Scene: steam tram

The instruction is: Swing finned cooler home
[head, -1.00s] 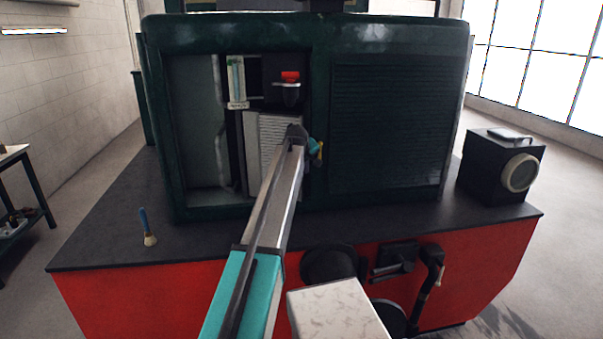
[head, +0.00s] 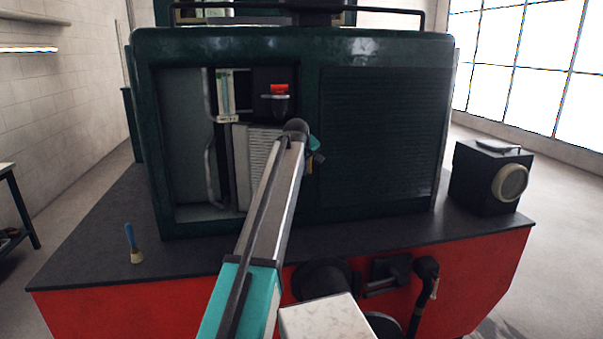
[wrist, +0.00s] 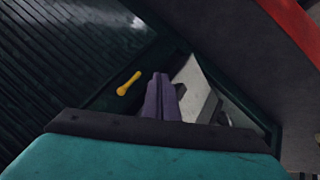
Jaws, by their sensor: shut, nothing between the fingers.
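The finned cooler appears to be the pale grey slatted panel (head: 262,150) inside the open left bay of the dark green housing (head: 385,45). My arm covers its right part. In the wrist view, a pale grey plate (wrist: 193,88) shows just right of my gripper; I cannot tell if it is the same part. My gripper (wrist: 160,80) shows as purple fingers, closed together and empty. In the wrist view a small yellow handle (wrist: 129,83) lies left of the fingertips, apart from them. In the head view my gripper is largely hidden behind my arm.
A gauge (head: 226,95) and a red-capped part (head: 279,92) sit above the slatted panel. A ribbed shutter (head: 375,135) covers the right side. A blue-handled brush (head: 131,243) stands on the dark deck (head: 85,245). A black lamp (head: 480,185) stands at right.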

